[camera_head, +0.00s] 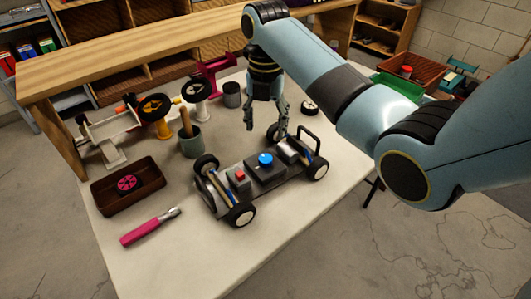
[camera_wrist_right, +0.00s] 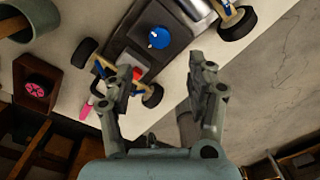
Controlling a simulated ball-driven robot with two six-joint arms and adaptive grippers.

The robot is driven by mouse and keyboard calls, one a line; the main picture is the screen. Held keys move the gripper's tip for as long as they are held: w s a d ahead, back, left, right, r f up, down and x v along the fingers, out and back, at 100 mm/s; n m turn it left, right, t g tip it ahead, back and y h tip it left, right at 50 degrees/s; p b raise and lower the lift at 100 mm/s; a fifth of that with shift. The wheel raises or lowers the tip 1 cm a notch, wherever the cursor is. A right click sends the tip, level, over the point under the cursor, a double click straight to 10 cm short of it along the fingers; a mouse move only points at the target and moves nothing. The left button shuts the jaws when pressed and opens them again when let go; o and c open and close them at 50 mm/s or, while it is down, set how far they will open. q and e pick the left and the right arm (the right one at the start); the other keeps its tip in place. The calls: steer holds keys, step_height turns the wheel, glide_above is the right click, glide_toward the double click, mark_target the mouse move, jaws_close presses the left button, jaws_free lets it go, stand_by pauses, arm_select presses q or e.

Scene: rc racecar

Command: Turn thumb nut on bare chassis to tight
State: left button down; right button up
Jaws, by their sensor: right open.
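The bare chassis (camera_head: 215,187) stands on its wheels on the table. It carries a dark box with a round blue thumb nut (camera_head: 265,159) on top, and a red button near its left end. The blue thumb nut also shows in the right wrist view (camera_wrist_right: 158,38), with a pale mark on its top. My right gripper (camera_head: 266,126) points down, open and empty, behind the chassis in the head view, apart from the nut. In the wrist view its spread fingers (camera_wrist_right: 160,72) lie below the nut. My left gripper is not in view.
A brown tray with a pink wheel (camera_head: 127,183), a pink-handled tool (camera_head: 150,227) and a grey-green cup (camera_head: 190,143) stand left of the chassis. Wheels on stands and a grey cup (camera_head: 232,95) are behind. A loose wheel (camera_head: 309,107) lies behind right. The front table area is clear.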

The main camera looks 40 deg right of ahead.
mark_target(266, 158)
step_height(266, 158, down, 10)
steer(key=shift+f+b, duration=0.25)
steer(key=shift+b, duration=0.4)
steer(key=c, duration=1.1)
steer(key=shift+c, duration=0.2)
